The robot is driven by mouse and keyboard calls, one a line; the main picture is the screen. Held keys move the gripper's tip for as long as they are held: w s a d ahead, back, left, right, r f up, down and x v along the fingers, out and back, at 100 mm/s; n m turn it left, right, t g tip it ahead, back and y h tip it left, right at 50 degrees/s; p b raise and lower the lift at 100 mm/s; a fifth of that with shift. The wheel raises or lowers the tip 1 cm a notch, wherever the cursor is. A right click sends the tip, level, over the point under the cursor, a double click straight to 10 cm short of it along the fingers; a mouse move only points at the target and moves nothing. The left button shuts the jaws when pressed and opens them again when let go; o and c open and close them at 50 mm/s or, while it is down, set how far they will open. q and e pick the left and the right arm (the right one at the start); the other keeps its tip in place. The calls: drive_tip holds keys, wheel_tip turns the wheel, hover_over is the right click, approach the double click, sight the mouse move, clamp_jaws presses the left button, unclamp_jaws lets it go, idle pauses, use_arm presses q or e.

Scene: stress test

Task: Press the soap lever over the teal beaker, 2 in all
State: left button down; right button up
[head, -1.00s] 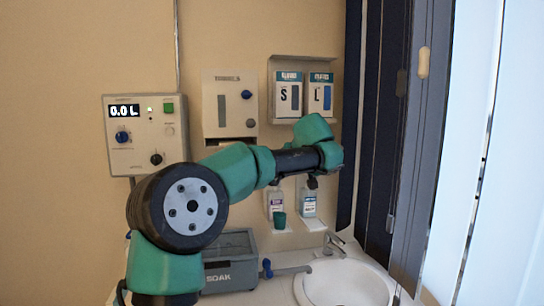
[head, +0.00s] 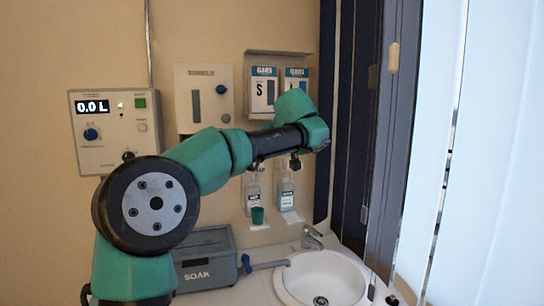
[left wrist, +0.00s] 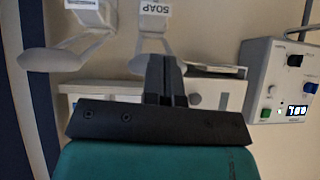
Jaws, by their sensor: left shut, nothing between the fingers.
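The soap bottle (head: 253,198) hangs on the wall, and the teal beaker (head: 257,215) is just below it. In the left wrist view, which is upside down, the SOAP label (left wrist: 155,8) sits by a pale lever (left wrist: 150,47). My left gripper (head: 295,165) is shut and empty, high in front of the bottles in the head view. In the left wrist view its fingers (left wrist: 165,70) overlap the soap lever's end; I cannot tell whether they touch it. The beaker is out of the wrist view. My right gripper is not in view.
A second bottle (head: 286,195) hangs to the right, with its own lever (left wrist: 52,60). A glove dispenser (head: 278,80), towel box (head: 203,98) and control panel (head: 115,130) are on the wall. The SOAK tub (head: 205,262) and sink (head: 320,278) are below.

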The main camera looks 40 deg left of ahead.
use_arm(q)
drive_tip(key=s+d+r, duration=0.3)
drive_tip(key=s+d, duration=0.1)
drive_tip(key=d, duration=0.1)
drive_tip(key=shift+d+r, duration=0.2)
drive_tip(key=shift+d, duration=0.1)
idle(0.5)
